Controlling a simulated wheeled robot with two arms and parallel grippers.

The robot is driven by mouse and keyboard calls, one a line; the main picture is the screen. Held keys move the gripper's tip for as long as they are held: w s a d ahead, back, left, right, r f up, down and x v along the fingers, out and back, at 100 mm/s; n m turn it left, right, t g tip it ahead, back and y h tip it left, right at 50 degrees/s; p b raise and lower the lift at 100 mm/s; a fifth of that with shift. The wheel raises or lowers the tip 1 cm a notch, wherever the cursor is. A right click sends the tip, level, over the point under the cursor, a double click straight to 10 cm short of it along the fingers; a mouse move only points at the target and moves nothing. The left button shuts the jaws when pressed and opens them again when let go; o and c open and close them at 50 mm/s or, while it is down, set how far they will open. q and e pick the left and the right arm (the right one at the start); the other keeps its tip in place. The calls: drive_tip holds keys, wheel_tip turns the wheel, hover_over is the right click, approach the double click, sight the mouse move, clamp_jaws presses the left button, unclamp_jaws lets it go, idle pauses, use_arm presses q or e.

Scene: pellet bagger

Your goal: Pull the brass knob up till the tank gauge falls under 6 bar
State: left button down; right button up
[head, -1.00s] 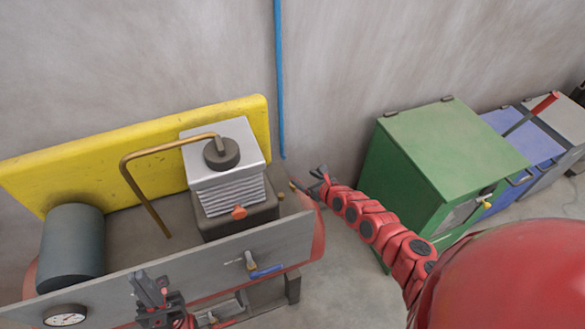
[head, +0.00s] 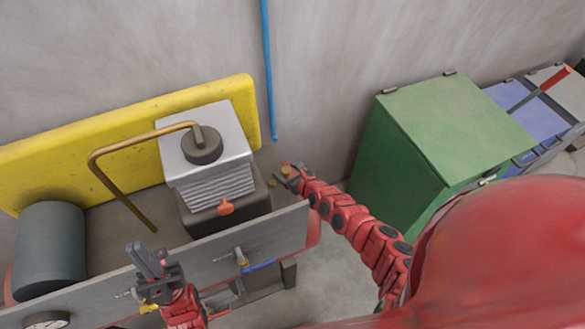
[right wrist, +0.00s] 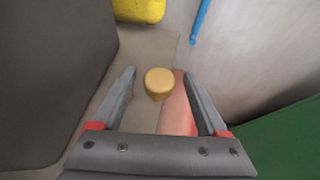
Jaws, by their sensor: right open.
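The brass knob (right wrist: 159,80) is round with a flat top. In the right wrist view it lies in the gap between the fingertips of my open right gripper (right wrist: 159,79), with space on both sides. In the head view my right gripper (head: 287,178) is at the right end of the tank, with small brass-coloured bits beside it.
A finned compressor block (head: 213,180) with a bent brass pipe (head: 122,193) stands left of my right gripper. A yellow board (head: 80,140) runs behind. A blue-handled valve (head: 258,265) sits on the front panel. A green cabinet (head: 450,115) stands right.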

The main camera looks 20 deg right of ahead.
drive_tip(key=shift+w+f, duration=0.1)
drive_tip(key=shift+a, duration=0.1)
drive_tip(key=shift+c, duration=0.6)
clamp_jaws()
drive_tip(key=shift+r+p, duration=0.75)
drive_tip(key=shift+r, duration=0.1)
drive_tip(key=shift+w, duration=0.1)
drive_tip(key=shift+r, duration=0.2)
